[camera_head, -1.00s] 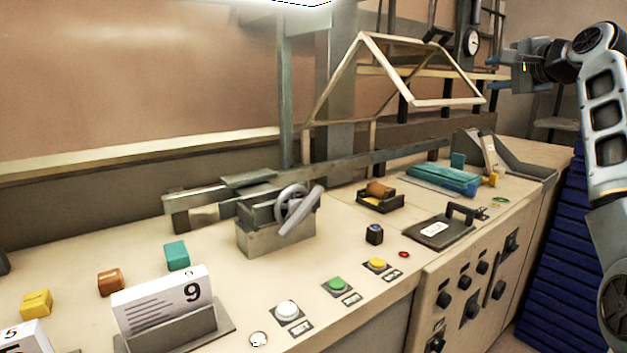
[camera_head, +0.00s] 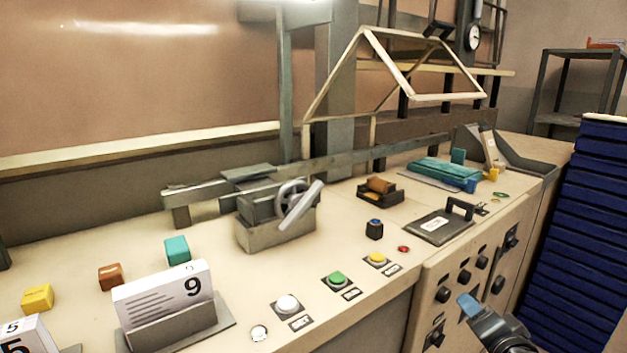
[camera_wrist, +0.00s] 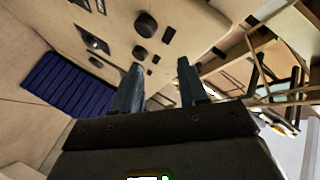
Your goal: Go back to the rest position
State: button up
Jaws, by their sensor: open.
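My gripper (camera_wrist: 158,76) shows in the wrist view with its two fingers apart and nothing between them. In the head view part of my gripper (camera_head: 470,306) shows at the lower right, in front of the console's front panel. The rest of my arm runs out of the bottom of that view. The panel's black knobs (camera_wrist: 146,24) are beyond the fingers in the wrist view. I cannot tell how close the fingers are to the panel.
The long console (camera_head: 100,240) carries a card holder (camera_head: 172,325), push buttons (camera_head: 338,281), a crank device (camera_head: 277,225) and coloured blocks (camera_head: 177,250). A blue slatted stack (camera_head: 598,220) stands on the right. A grey shelf (camera_head: 570,85) stands behind it.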

jog(key=s+a+f+n, duration=0.1)
jog(key=s+a+f, duration=0.15)
jog(key=s, duration=0.65)
jog(key=s+a+f+n, duration=0.1)
jog(key=s+f+n, duration=0.15)
jog(key=s, duration=0.55)
jog(key=s+a+f+n, duration=0.1)
jog(key=s+a+f, duration=0.15)
jog(key=s, duration=0.65)
jog(key=s+a+r+n, duration=0.1)
jog(key=s+r+n, duration=0.2)
jog(key=s, duration=0.8)
jog(key=s+a+r+n, duration=0.2)
jog(key=s+r, duration=0.6)
jog(key=s, duration=0.4)
jog(key=shift+a+r+n+y, duration=0.2)
jog(key=shift+n+y, duration=0.2)
jog(key=shift+n, duration=0.15)
